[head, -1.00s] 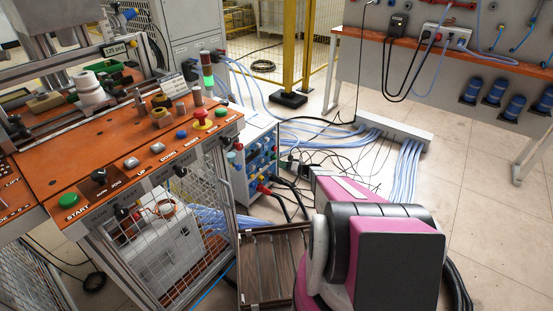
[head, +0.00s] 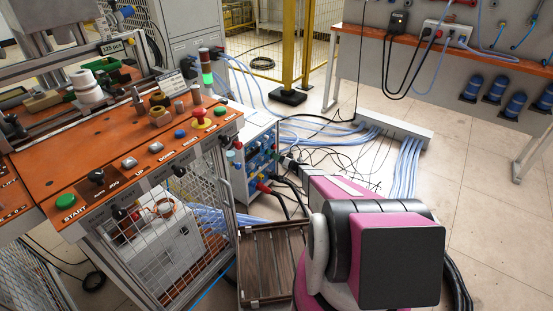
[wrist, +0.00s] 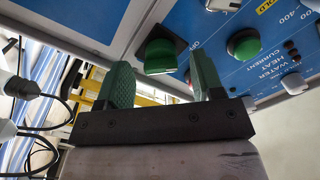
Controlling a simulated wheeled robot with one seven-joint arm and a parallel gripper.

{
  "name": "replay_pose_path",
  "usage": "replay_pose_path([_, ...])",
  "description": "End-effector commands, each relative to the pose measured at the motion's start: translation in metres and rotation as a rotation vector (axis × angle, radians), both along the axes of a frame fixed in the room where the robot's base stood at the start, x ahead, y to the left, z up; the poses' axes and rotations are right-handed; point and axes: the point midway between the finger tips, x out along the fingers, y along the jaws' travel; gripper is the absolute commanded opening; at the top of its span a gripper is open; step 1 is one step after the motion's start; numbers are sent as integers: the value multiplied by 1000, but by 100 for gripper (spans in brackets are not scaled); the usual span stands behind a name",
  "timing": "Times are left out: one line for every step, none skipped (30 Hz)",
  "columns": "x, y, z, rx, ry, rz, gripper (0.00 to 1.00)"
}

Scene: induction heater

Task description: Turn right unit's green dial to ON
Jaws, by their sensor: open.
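The green dial (wrist: 157,54) sits on a black square plate on the blue panel in the wrist view. My gripper (wrist: 160,68) is open, with one green finger left of the dial and the other right of it. The dial shows between the fingertips, with gaps on both sides; its exact depth from them is hard to judge. In the head view the white unit (head: 236,178) with a blue side panel stands behind the orange console. My arm reaches to it, and the fingers are too small to make out there.
A second green knob (wrist: 243,45) is on the same panel, right of the right finger. Black and blue cables hang at the left of the wrist view. The orange console (head: 120,150) stands left of the unit, and a cable channel (head: 395,128) lies on the floor.

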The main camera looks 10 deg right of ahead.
Motion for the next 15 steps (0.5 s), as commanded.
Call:
replay_pose_path([5, 4, -1, 0, 0, 1, 61])
replay_pose_path([6, 6, -1, 0, 0, 1, 61])
replay_pose_path([8, 8, 0, 0, -1, 1, 61])
replay_pose_path([9, 9, 0, 0, -1, 1, 61])
replay_pose_path([10, 10, 0, 0, 0, 0, 61])
replay_pose_path([10, 11, 0, 0, 0, 0, 61])
replay_pose_path([11, 11, 0, 0, 0, 0, 61])
replay_pose_path([11, 11, 0, 0, 0, 0, 61])
replay_pose_path([11, 11, 0, 0, 0, 0, 61])
replay_pose_path([11, 11, 0, 0, 1, -1, 61])
replay_pose_path([11, 11, 0, 0, 1, -1, 61])
replay_pose_path([11, 11, 0, 0, 0, 0, 61])
replay_pose_path([11, 11, 0, 0, 0, 0, 61])
replay_pose_path([11, 11, 0, 0, 0, 0, 61])
replay_pose_path([11, 11, 0, 0, 0, 0, 58])
